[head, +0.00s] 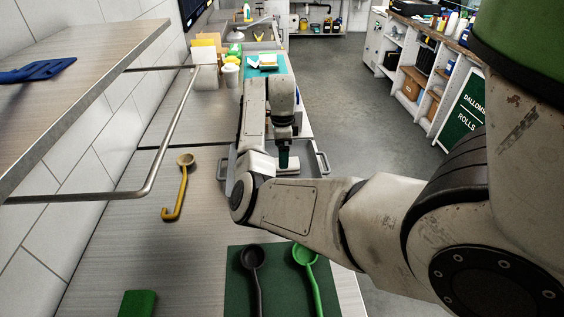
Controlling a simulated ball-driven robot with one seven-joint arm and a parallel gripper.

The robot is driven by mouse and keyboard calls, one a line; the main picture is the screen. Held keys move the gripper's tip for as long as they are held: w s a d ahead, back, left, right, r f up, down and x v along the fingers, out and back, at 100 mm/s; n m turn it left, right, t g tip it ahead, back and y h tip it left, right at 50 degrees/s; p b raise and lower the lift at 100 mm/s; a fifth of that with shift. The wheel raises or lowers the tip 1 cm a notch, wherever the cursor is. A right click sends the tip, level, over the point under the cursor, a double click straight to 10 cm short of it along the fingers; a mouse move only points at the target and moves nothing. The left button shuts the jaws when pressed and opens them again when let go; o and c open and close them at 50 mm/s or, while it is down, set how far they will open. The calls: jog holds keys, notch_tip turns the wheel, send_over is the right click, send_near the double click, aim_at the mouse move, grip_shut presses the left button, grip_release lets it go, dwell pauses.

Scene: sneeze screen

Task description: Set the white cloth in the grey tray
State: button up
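The grey tray (312,171) lies on the counter beyond my arm's elbow, with a handle at each side; my arm hides much of it. My gripper (284,163) points down over the tray, with dark green fingers. A small flat white piece (290,168), which looks like the white cloth, shows at the fingertips, inside the tray's outline. I cannot tell whether the fingers are shut on it or whether it rests on the tray floor.
A yellow ladle (180,188) lies left of the tray. A green mat (278,290) with a black ladle (252,270) and a green ladle (308,270) is nearer. A metal rail (170,140) and shelf (75,85) overhang the left. Containers (231,75) and a teal mat (262,71) stand farther back.

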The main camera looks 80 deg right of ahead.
notch_tip(320, 180, up, 7)
jog(key=shift+b, duration=0.35)
dwell(0.5)
